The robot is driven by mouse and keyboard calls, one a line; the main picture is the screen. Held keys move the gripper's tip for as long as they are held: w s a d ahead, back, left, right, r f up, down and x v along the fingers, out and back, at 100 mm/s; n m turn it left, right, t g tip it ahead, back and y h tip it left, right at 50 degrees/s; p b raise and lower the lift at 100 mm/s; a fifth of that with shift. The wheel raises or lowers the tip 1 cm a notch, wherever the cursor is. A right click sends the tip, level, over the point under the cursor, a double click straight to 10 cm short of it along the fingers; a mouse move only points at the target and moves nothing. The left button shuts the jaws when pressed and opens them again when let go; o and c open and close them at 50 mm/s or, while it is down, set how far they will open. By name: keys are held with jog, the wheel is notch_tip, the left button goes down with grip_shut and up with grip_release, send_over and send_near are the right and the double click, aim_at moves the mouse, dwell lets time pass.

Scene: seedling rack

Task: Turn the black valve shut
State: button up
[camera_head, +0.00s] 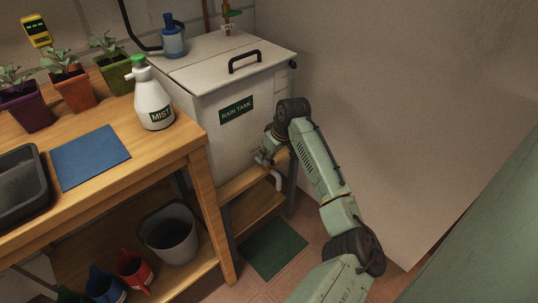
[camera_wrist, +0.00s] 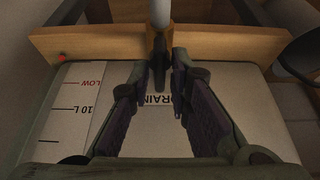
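The black valve (camera_wrist: 158,64) shows in the wrist view as a narrow dark handle below a grey pipe (camera_wrist: 160,14). My gripper (camera_wrist: 157,72) is open, with one finger on each side of the handle. A gap shows on both sides, and I cannot tell how near the fingertips are in depth. In the head view, my gripper (camera_head: 263,156) is at the lower front of the white rain tank (camera_head: 211,113). The valve cannot be made out there. A pale bent spout (camera_head: 278,181) shows just below my gripper.
A wooden rail (camera_wrist: 95,41) crosses near the pipe. The wooden bench (camera_head: 178,140) with a mist bottle (camera_head: 153,100) stands left of the tank. A green mat (camera_head: 273,248) lies on the floor below.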

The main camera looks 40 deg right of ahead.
grip_shut()
jog(key=shift+a+r+p, duration=0.1)
jog(key=shift+p, duration=0.5)
jog(key=shift+a+r+m+h+p, duration=0.15)
jog(key=shift+m+h+p, duration=0.15)
jog(key=shift+m+p, duration=0.55)
jog(key=m+h+p, duration=0.1)
jog(key=m+p, duration=0.2)
jog(key=shift+p, duration=0.3)
jog(key=m+p, duration=0.1)
jog(key=m, duration=0.1)
jog(key=m+g+h+p, duration=0.1)
jog(key=m+p, duration=0.1)
jog(key=shift+w+a+h, duration=0.1)
jog(key=shift+h, duration=0.2)
jog(key=m+p, duration=0.1)
jog(key=m, duration=0.1)
jog(key=m+g+h+p, duration=0.1)
jog(key=m+p, duration=0.1)
jog(key=shift+w+g, duration=0.1)
jog(key=shift+g, duration=0.2)
jog(key=m, duration=0.2)
jog(key=m+g, duration=0.1)
jog(key=m, duration=0.2)
jog(key=shift+w+f+g+h, duration=0.1)
jog(key=shift+f+g+h, duration=0.1)
jog(key=shift+g+h, duration=0.15)
jog(key=shift+m, duration=0.25)
